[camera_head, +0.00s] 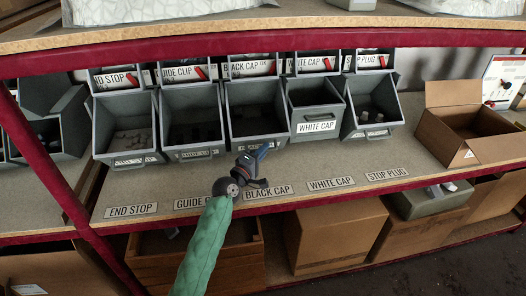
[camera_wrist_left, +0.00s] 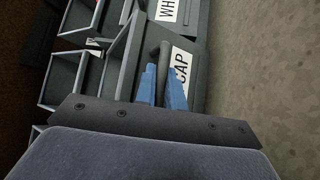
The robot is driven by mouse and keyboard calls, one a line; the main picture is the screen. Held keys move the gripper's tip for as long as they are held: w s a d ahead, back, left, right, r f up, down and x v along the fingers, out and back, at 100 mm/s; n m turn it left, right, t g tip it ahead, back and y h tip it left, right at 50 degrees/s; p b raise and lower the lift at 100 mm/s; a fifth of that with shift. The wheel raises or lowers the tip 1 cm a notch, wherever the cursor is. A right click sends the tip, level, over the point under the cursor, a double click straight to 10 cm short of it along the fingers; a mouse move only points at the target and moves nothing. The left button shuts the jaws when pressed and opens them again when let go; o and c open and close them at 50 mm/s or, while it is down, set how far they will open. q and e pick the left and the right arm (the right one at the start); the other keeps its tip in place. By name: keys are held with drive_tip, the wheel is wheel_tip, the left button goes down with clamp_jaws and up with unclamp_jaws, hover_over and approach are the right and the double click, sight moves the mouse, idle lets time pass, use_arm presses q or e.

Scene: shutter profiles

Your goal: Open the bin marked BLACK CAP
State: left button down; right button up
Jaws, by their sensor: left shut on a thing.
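The BLACK CAP bin (camera_head: 257,112) is the grey bin in the middle of the row on the shelf in the head view. It stands tilted forward, with its dark inside showing. My left gripper (camera_head: 261,151) is at its lower front edge. In the left wrist view, the blue fingers (camera_wrist_left: 163,88) are shut on the bin's dark handle (camera_wrist_left: 164,48), beside a label (camera_wrist_left: 182,68) of which "CAP" shows. The gripper hides the bin's front label in the head view. My right gripper is not in view.
The WHITE CAP bin (camera_head: 316,103) stands more upright just right. The GUIDE CLIP bin (camera_head: 191,116), END STOP bin (camera_head: 126,125) and STOP PLUG bin (camera_head: 372,107) are tilted forward. An open cardboard box (camera_head: 468,110) stands right. A shelf with a red edge hangs above.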

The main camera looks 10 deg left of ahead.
use_arm(q)
drive_tip(key=c, duration=1.5)
unclamp_jaws()
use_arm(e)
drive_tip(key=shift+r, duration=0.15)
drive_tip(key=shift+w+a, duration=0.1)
